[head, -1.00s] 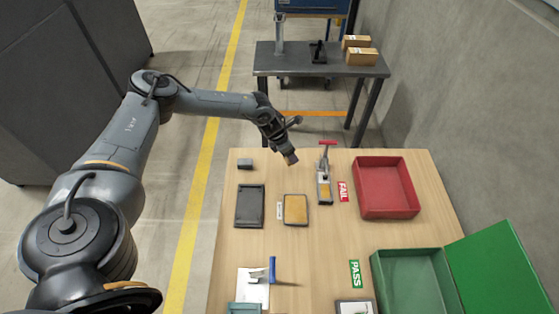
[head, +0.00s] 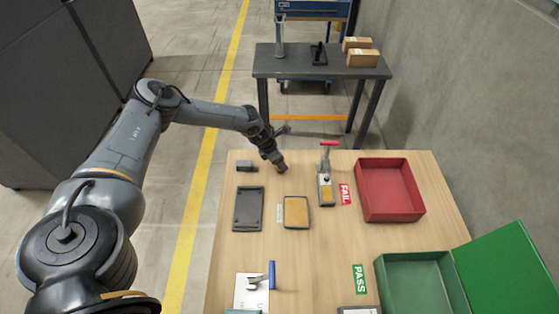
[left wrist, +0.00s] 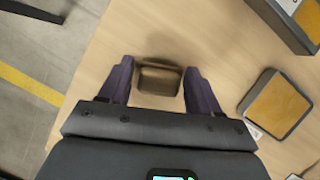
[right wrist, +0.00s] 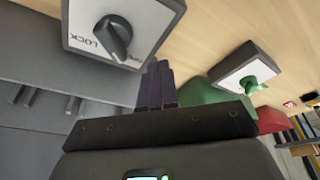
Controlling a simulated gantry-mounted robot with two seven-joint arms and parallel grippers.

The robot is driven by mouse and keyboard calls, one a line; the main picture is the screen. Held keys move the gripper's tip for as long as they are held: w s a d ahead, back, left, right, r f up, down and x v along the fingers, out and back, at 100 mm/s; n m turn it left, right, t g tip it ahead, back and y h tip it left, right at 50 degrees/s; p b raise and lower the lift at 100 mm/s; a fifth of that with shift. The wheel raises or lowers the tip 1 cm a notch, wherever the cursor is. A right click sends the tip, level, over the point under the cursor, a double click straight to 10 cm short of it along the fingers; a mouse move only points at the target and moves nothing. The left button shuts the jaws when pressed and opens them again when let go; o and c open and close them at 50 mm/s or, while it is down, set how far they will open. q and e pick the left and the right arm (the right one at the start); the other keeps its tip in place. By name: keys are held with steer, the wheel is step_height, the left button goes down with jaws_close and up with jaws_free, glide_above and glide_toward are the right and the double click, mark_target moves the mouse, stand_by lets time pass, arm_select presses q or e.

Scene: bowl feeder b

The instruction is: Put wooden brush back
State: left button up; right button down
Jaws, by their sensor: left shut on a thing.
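My left gripper (head: 279,166) is over the far edge of the wooden table (head: 335,232), to the right of a small dark block (head: 245,166). In the left wrist view a brown, wood-coloured block, likely the wooden brush (left wrist: 160,79), sits between its two fingers. The gripper is shut on it. The brush's bristles cannot be made out, and whether it touches the table is unclear. My right gripper (right wrist: 158,82) shows only in its own wrist view, with its fingers together and nothing visible between them.
A dark tray (head: 248,208), a yellow-topped pad (head: 296,211) and a red-handled clamp (head: 326,185) stand near the left gripper. A red bin (head: 362,208) and a green bin (head: 386,281) are at the right. A blue-handled clamp (head: 271,276) is nearer. A lock-switch box (right wrist: 119,28) is by the right gripper.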

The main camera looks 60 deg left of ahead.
arm_select(q)
steer(key=o, duration=0.5)
steer(key=shift+f, duration=0.1)
steer(key=o, duration=0.4)
arm_select(e)
steer(key=shift+d, duration=0.1)
